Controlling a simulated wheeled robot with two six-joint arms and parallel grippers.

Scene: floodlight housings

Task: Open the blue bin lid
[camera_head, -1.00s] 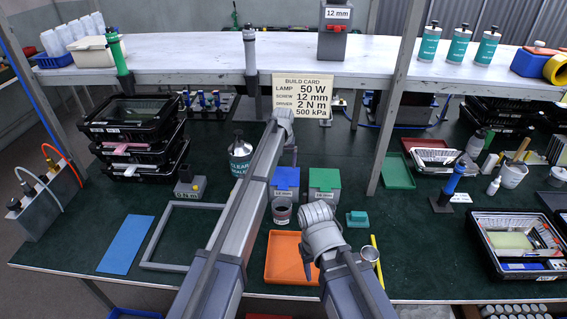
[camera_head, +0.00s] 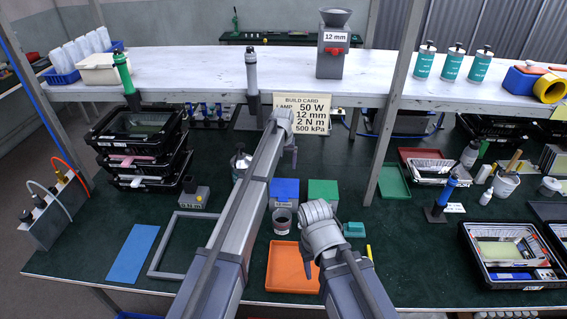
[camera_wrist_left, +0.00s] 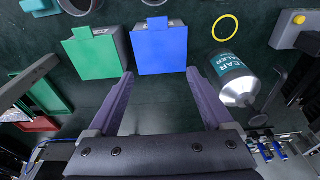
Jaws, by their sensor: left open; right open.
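The blue bin lid (camera_head: 285,188) lies closed on a small grey bin in the middle of the green table. In the left wrist view the blue lid (camera_wrist_left: 160,50) is just ahead, with a small tab on its far edge. My left gripper (camera_wrist_left: 160,73) is open and empty; its two fingers point at the near edge of the blue lid, and I cannot tell whether they touch it. In the head view the left gripper (camera_head: 291,150) is behind the blue bin. My right gripper (camera_head: 308,268) is above the orange tray, its jaws hard to make out.
A bin with a green lid (camera_head: 322,190) stands right beside the blue one. A glass jar (camera_head: 281,219) and an orange tray (camera_head: 285,280) are in front.

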